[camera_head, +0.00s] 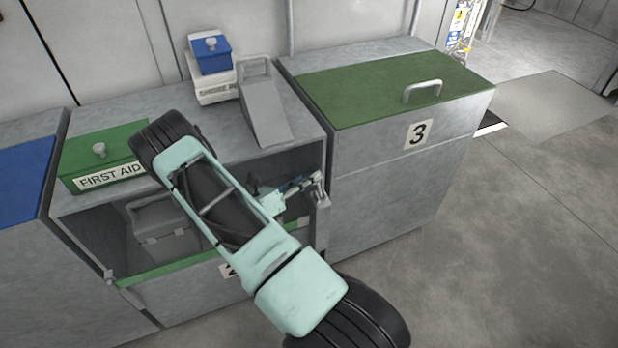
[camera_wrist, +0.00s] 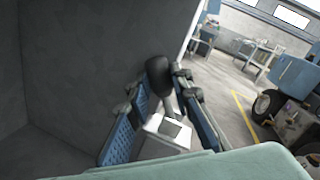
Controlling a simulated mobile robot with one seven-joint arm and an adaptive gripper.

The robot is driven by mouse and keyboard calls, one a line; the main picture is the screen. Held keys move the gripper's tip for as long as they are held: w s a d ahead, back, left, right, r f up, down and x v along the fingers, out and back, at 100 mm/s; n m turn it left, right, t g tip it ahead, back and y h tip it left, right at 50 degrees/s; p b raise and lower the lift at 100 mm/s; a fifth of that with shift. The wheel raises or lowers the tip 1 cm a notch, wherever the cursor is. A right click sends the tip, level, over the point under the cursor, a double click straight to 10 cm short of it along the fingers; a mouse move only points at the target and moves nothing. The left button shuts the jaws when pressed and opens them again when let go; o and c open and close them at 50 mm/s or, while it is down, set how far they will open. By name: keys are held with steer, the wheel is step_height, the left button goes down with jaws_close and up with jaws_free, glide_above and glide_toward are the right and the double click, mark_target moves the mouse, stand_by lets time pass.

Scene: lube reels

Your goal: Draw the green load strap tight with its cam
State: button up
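The green load strap (camera_head: 205,257) runs across the front of the open bay of cabinet 2, and my arm hides part of it. A grey metal fitting (camera_head: 322,198), apparently the cam, is on the right-hand post of the bay. In the wrist view a lever with a black knob (camera_wrist: 158,76) rises above a pale metal block (camera_wrist: 166,134). My gripper (camera_head: 302,184) is at the post beside the fitting. In the wrist view its blue-padded fingers (camera_wrist: 163,98) stand apart with the knob between them, nearer the left finger. I cannot tell whether they touch it.
Inside the bay is a grey case (camera_head: 165,232). On top are a green first-aid box (camera_head: 105,160), a grey wedge (camera_head: 265,108) and a white box (camera_head: 213,91) with a blue box (camera_head: 211,56) on it. Green-topped cabinet 3 (camera_head: 400,185) stands close right. The floor (camera_head: 530,220) beyond is clear.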

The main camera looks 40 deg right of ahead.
jaws_close()
steer(key=s+m, duration=0.1)
steer(key=m, duration=0.1)
steer(key=m+b, duration=0.1)
steer(key=s+m+h+b, duration=0.1)
steer(key=m, duration=0.1)
steer(key=shift+s+a+r+m, duration=0.3)
steer(key=shift+s+a+r, duration=0.05)
steer(key=shift+a, duration=0.05)
steer(key=s+m+b, duration=0.1)
steer(key=m, duration=0.1)
steer(key=m+g, duration=0.1)
steer(key=m, duration=0.1)
steer(key=s+m+h+b, duration=0.1)
steer(key=m, duration=0.1)
steer(key=shift+s+a+f+g+b, duration=0.2)
steer(key=shift+s+a+g+b, duration=0.1)
steer(key=shift+s+g, duration=0.1)
steer(key=o, duration=0.9)
jaws_free()
steer(key=shift+c, duration=0.2)
